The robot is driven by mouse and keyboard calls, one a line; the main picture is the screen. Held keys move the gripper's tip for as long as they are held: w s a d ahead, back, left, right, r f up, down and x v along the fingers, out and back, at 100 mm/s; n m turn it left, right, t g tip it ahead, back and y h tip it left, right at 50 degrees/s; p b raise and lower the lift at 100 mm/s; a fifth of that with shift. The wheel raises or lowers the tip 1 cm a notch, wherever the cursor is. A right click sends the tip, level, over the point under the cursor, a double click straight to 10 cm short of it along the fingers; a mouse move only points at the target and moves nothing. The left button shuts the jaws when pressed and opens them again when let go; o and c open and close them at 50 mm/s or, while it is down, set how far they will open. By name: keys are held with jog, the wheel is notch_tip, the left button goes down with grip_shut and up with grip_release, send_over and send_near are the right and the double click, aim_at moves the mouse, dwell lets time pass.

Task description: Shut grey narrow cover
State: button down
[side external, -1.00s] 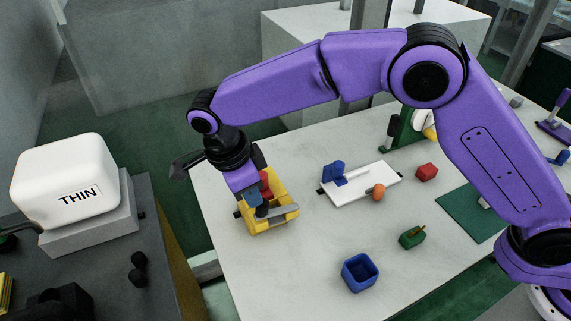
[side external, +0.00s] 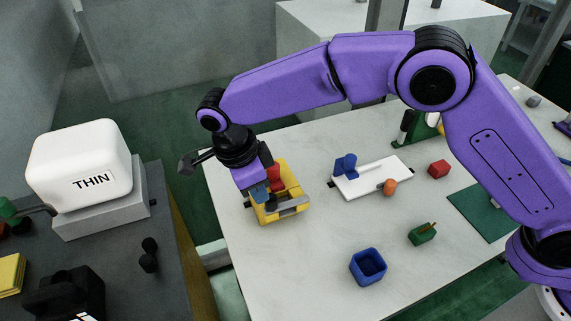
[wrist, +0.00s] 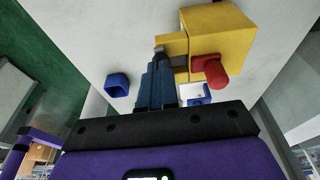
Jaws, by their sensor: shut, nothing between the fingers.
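A yellow fixture (side external: 293,188) with a red knob (side external: 274,174) stands at the left end of the white table. A grey narrow bar, which looks like the cover (side external: 291,207), lies across its front side; whether it is fully down I cannot tell. My gripper (side external: 270,203) points down at the fixture, close beside the red knob and the bar's left end. In the wrist view, the blue fingers of my gripper (wrist: 159,57) are together and empty, near the yellow fixture (wrist: 225,35) and red knob (wrist: 211,70). I cannot tell whether the fingertips touch the bar.
A white board (side external: 375,178) with a blue part and an orange cylinder (side external: 389,187) lies right of the fixture. The table between fixture and blue box is clear.

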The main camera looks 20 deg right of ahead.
jog(key=shift+d+r, duration=0.15)
jog(key=shift+d, duration=0.6)
jog(key=shift+r, duration=0.4)
jog(key=a+r, duration=0.6)
jog(key=r, duration=0.5)
